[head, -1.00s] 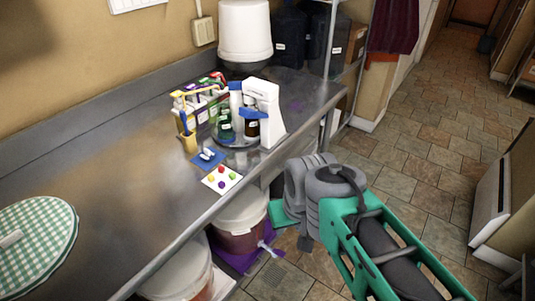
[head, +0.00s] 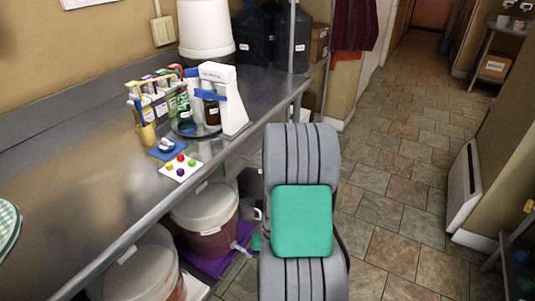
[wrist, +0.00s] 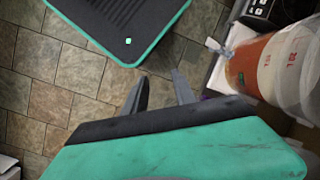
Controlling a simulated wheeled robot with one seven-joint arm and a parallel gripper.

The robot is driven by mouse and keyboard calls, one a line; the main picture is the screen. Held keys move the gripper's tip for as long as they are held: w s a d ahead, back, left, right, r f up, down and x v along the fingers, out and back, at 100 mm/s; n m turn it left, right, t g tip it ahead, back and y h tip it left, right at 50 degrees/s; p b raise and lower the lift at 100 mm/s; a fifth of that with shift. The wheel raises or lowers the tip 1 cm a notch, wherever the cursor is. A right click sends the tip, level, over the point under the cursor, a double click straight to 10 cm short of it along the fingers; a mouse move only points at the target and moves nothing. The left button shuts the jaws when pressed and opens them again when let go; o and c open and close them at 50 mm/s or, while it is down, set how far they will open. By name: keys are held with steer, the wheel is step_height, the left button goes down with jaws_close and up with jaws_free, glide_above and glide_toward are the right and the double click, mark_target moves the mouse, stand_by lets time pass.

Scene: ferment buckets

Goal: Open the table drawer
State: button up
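The steel table (head: 110,190) runs along the wall at the left in the head view.
A lidded bucket (head: 205,220) with a tap stands under the table on a purple mat; a bucket also shows in the wrist view (wrist: 265,65). Another bucket (head: 145,270) stands nearer. Bottles and a white dispenser (head: 225,98) stand on the table. The tiled floor (head: 400,180) at right is clear.

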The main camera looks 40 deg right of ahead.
steer(key=w+d+f+m+t+b, duration=0.1)
steer(key=w+d+f+t, duration=0.1)
steer(key=w+d+f, duration=0.3)
steer(key=w+d+f+m+t+b, duration=0.15)
steer(key=w+f, duration=0.25)
steer(key=f, duration=0.4)
steer(key=w+d+m+t+h, duration=0.1)
steer(key=w+d+m+t, duration=0.1)
steer(key=w+d+t, duration=0.45)
steer(key=w+d+r+m+t+h, duration=0.65)
steer(key=w+d+r, duration=0.55)
steer(key=w+r, duration=0.4)
steer(key=d+r+m+t+h, duration=0.3)
steer(key=d+r+m+h, duration=0.15)
steer(key=r+m, duration=0.35)
steer(key=shift+n+g, duration=0.25)
steer(key=shift+n, duration=0.45)
steer(key=x, duration=0.7)
steer(key=shift+w+r+p, duration=0.2)
steer(key=shift+r+p, duration=0.2)
jaws_close()
